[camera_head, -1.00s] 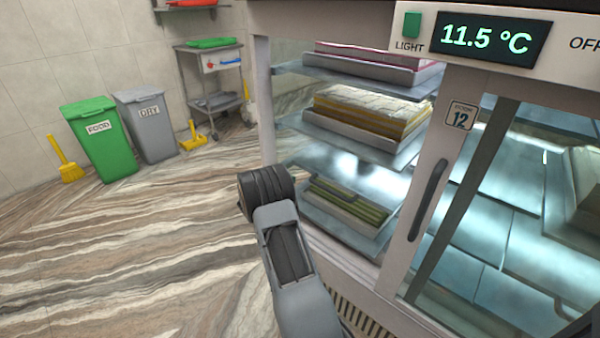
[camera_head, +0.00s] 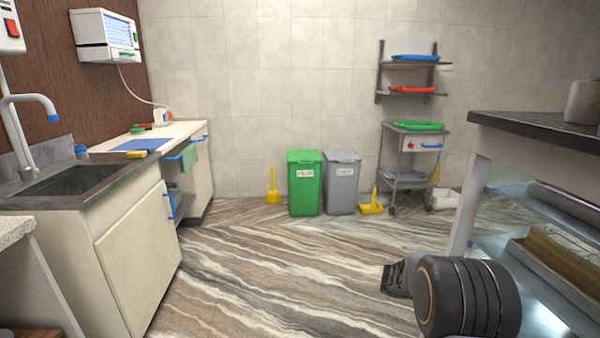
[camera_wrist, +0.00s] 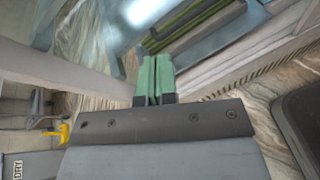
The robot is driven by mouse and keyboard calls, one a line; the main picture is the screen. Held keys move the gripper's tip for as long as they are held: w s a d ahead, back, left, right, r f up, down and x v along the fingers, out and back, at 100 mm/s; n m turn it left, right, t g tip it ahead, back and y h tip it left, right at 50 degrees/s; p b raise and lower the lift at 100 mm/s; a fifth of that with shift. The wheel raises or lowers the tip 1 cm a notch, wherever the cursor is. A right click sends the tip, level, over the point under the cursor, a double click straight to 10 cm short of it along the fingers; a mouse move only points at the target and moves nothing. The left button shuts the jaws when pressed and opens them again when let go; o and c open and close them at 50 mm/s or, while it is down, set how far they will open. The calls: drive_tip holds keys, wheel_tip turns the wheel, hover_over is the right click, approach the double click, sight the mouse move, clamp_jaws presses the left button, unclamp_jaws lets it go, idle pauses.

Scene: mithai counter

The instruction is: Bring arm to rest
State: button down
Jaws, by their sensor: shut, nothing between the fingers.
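My gripper (camera_wrist: 154,80) shows in the wrist view as two green fingers side by side, shut and empty. Behind the fingers in that view are the display case's frame and a lower shelf (camera_wrist: 205,32) with green sweets. In the head view, part of my arm is at the lower right, in front of the display case (camera_head: 478,190). My gripper's fingertips are not visible in the head view.
A sink counter (camera_head: 130,255) stands on the left. A green bin (camera_head: 304,190), a grey bin (camera_head: 342,190) and a trolley (camera_head: 408,160) line the back wall. Yellow cleaning tools stand near the bins. The striped floor (camera_head: 260,270) between is clear.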

drive_tip(key=s+a+r+m+t+y+p, duration=0.1)
drive_tip(key=s+a+r+m+y+p, duration=0.3)
drive_tip(key=a+r, duration=0.4)
drive_tip(key=s+a+r+m+t+y+p, duration=0.2)
drive_tip(key=s+a+r+m+y+p, duration=0.2)
drive_tip(key=s+a+r+p, duration=0.3)
drive_tip(key=s+a+r+m+t+y+p, duration=0.2)
drive_tip(key=s+a+r+m+y+p, duration=0.2)
drive_tip(key=a+r+p, duration=0.4)
wheel_tip(320, 180, up, 5)
drive_tip(key=shift+s+a+m+y, duration=0.3)
drive_tip(key=shift+s+a+y, duration=0.45)
drive_tip(key=shift+a+y, duration=0.4)
drive_tip(key=shift+d, duration=0.1)
